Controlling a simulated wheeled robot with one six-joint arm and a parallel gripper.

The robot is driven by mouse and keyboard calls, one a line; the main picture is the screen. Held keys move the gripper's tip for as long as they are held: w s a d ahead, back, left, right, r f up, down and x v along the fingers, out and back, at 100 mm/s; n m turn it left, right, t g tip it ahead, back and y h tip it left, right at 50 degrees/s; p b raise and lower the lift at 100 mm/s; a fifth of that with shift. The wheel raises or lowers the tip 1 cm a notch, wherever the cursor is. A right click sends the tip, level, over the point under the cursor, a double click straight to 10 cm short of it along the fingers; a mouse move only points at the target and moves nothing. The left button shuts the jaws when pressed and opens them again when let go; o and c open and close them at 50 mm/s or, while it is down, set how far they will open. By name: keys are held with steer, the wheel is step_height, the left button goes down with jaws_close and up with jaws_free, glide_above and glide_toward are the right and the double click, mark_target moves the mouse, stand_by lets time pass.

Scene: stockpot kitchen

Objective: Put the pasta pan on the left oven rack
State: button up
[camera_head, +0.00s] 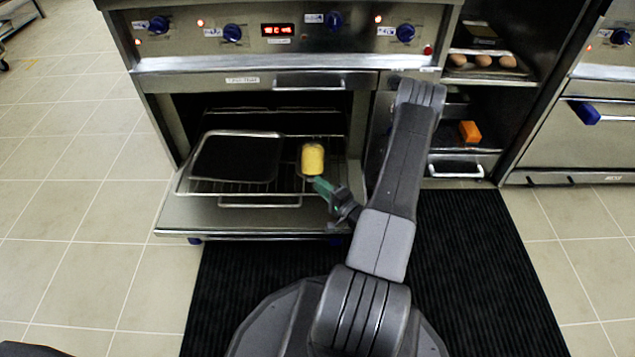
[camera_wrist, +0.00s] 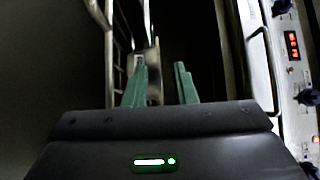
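The pasta pan (camera_head: 312,173), a small pan with a yellow filling, rests on the right part of the wire oven rack (camera_head: 240,187). The rack is slid partly out over the open door of the left oven. My gripper (camera_head: 322,186), with green fingers, is just in front of the pan, close to it; I cannot tell whether they touch. In the wrist view my gripper (camera_wrist: 160,82) has its fingers apart with nothing visibly clamped. A pale metallic shape ahead, partly behind the left finger, may be the pan.
A dark rectangular tray (camera_head: 238,158) lies on the left of the same rack. The lowered oven door (camera_head: 190,216) juts out below. To the right are shelves with several brown items (camera_head: 483,61), an orange block (camera_head: 469,131), and another closed oven (camera_head: 590,150).

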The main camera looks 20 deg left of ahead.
steer(key=p+v, duration=0.2)
steer(key=v, duration=0.8)
steer(key=shift+a, duration=0.1)
